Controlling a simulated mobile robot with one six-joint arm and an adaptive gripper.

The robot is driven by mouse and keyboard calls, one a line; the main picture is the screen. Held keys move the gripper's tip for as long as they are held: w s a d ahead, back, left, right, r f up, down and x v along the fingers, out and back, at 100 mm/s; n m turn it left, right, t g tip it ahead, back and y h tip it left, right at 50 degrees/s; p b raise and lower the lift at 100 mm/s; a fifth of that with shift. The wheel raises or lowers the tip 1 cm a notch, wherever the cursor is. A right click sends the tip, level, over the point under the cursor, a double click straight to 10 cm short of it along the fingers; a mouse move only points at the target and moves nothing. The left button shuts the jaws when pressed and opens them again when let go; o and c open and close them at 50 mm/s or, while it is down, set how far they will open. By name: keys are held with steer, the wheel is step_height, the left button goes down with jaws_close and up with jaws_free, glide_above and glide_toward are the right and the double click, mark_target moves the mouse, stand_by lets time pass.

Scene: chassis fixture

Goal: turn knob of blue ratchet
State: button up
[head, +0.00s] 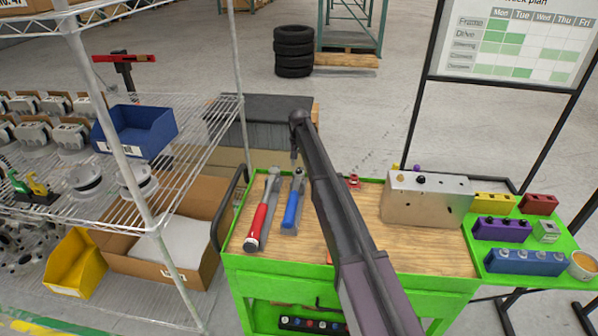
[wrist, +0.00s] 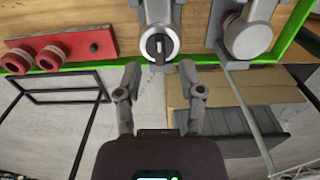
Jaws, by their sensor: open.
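The blue ratchet (head: 291,208) lies on the wooden top of the green cart in the head view, its blue handle toward me and its metal head at the far end. In the wrist view its round grey head with a dark knob (wrist: 158,47) is at the top centre. My gripper (wrist: 159,72) is open and empty. Its two fingers stand apart to either side just below the knob in the picture, and neither is seen touching it. In the head view my gripper (head: 294,155) hangs over the cart's far edge by the ratchet head, its fingers too small to make out.
A red-handled tool (head: 262,215) with a grey head (wrist: 250,38) lies close left of the ratchet in the head view. A red part (wrist: 60,52) lies on its other side. A metal box (head: 428,203) stands right. The wooden cart top (head: 420,255) has bare room in front.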

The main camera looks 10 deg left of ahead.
steer(key=shift+f+b, duration=0.75)
steer(key=shift+f, duration=0.3)
jaws_close()
